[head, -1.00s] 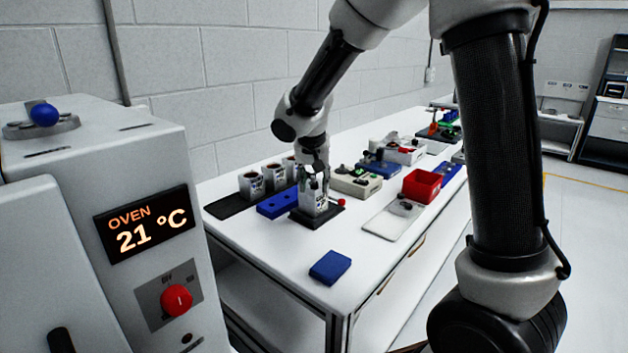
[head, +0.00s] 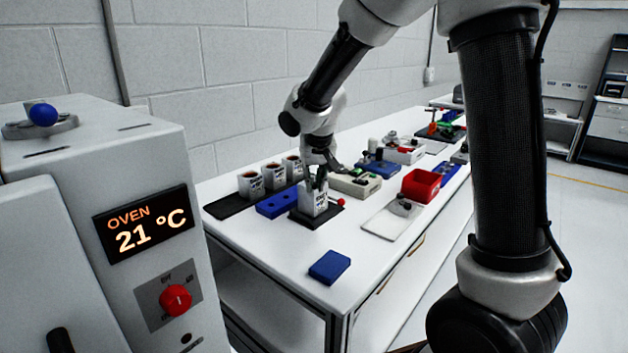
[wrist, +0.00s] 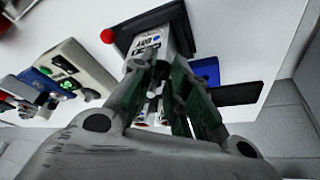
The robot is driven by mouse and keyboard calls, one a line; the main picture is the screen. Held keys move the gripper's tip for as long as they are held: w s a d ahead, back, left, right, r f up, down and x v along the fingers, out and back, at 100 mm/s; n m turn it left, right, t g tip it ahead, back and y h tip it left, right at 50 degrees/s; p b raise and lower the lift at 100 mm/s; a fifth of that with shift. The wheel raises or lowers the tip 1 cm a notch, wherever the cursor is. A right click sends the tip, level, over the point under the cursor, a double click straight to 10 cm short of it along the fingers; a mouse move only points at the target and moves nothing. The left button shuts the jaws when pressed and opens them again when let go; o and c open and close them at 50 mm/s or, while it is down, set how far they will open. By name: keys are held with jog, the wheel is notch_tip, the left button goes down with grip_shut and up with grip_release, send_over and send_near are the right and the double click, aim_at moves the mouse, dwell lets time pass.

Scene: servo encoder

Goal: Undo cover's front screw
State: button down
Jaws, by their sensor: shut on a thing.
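The servo unit (head: 312,205), a pale upright block with a printed label, stands on a black fixture (head: 311,221) with a red ball knob (head: 341,202) at its right. It also shows in the wrist view (wrist: 152,42), upside down. My gripper (head: 317,183) reaches down to the top of the unit. In the wrist view my gripper (wrist: 162,68) has its fingers close together at the unit's top, shut on a small part there. The part sits where the cover's front screw is, but the fingers hide most of it.
A blue block (head: 277,203) and several pale units with brown tops (head: 250,185) stand left of the fixture. A beige box (head: 356,182), a red bin (head: 421,185) and a grey plate (head: 392,222) lie to the right. A blue pad (head: 330,267) lies nearer; table around it is clear.

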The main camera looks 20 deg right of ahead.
jog(key=c, duration=1.3)
grip_release()
jog(key=v, duration=1.2)
